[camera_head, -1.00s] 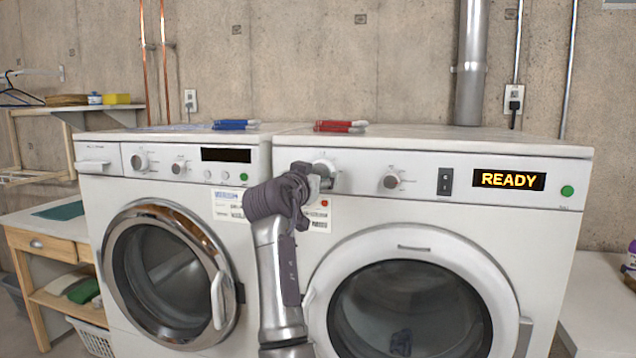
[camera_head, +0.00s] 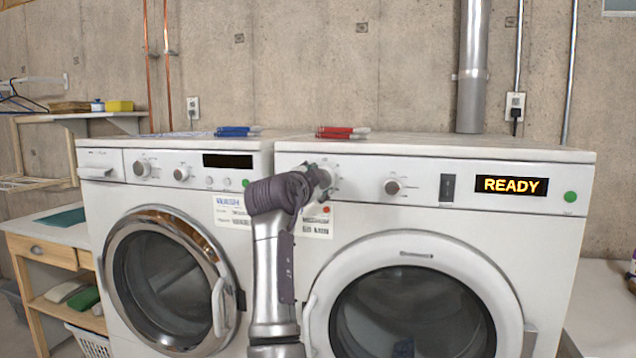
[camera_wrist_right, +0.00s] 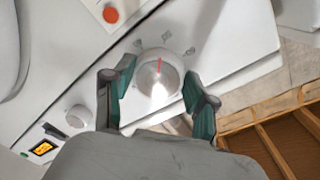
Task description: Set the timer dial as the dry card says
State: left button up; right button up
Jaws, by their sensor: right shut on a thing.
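The timer dial (camera_wrist_right: 158,75) is a round pale knob with a red pointer line and printed marks around it on the dryer panel. In the head view its edge (camera_head: 326,177) shows behind my right gripper. My right gripper (camera_wrist_right: 158,97) is shut on the dial, one green-padded finger on each side. The red pointer aims toward the printed marks at the top of the wrist view. The dry card (camera_head: 317,221) is a white label below the dial, partly behind my arm. Its lower line seems to end in "MIN"; the number is too blurred to be sure. My left gripper is out of view.
The dryer panel also has a second knob (camera_head: 392,187), a dark switch (camera_head: 447,187), a display reading READY (camera_head: 512,185) and a green button (camera_head: 570,196). The washer (camera_head: 100,200) stands at left with another card (camera_head: 232,211). Red (camera_head: 340,132) and blue (camera_head: 236,131) items lie on top.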

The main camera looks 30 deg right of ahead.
jog(key=shift+f+m, duration=0.15)
jog(key=shift+m, duration=0.15)
jog(key=o, duration=1.2)
jog(key=shift+c, duration=0.2)
jog(key=v, duration=0.7)
jog(key=shift+a, duration=0.25)
